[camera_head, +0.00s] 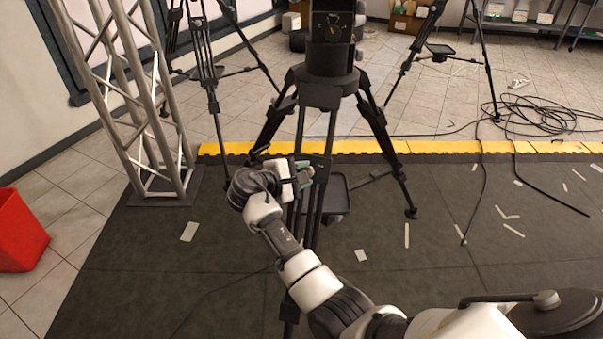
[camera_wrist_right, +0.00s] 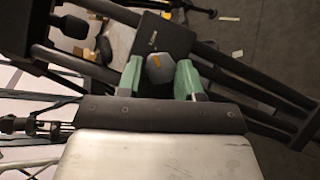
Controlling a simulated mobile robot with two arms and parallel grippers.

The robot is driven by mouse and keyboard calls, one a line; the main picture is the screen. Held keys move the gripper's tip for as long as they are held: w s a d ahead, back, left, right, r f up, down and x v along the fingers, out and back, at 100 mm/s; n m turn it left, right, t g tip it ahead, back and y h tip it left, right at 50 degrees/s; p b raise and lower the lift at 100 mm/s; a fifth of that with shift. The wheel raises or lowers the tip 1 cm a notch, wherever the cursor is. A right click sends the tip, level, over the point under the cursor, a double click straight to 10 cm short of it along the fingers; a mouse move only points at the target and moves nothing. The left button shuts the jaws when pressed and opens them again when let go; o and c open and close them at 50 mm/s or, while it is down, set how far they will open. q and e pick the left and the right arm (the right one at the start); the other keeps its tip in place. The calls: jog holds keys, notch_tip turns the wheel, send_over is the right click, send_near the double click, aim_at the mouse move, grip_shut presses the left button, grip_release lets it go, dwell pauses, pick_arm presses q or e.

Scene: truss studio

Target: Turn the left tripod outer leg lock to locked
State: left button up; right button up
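The black tripod (camera_head: 331,90) stands upright in front of me at the middle of the head view, its legs splayed. In the right wrist view a grey leg lock knob (camera_wrist_right: 160,69) with an orange mark sits on a black plate (camera_wrist_right: 163,38) on the leg tubes. My right gripper (camera_head: 303,172) is at the tripod's near leg. In the head view the knob is hidden by the gripper. I cannot read the locked or unlocked position. My left gripper is not in view.
A metal truss (camera_head: 130,95) stands to the left, with a red bin (camera_head: 17,230) nearer me. More tripods (camera_head: 205,55) stand behind. Coiled cables (camera_head: 545,115) lie at the right.

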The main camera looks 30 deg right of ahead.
aim_at(304, 159)
jog(key=o, duration=0.4)
jog(key=shift+r, duration=0.3)
jog(key=r, duration=0.2)
jog(key=r+p, duration=0.1)
jog(key=r, duration=0.1)
jog(key=shift+d, duration=0.3)
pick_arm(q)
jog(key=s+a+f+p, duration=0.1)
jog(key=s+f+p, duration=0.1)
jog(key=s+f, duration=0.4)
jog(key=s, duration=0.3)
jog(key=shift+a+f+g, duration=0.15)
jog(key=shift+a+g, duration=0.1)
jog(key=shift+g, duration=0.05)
pick_arm(e)
jog(key=s+d+r, duration=0.2)
jog(key=s, duration=0.1)
jog(key=s+d+r, duration=0.2)
jog(key=s, duration=0.1)
jog(key=s+d+r, duration=0.2)
jog(key=s, duration=0.1)
jog(key=shift+s+r, duration=0.2)
jog(key=shift+s, duration=0.1)
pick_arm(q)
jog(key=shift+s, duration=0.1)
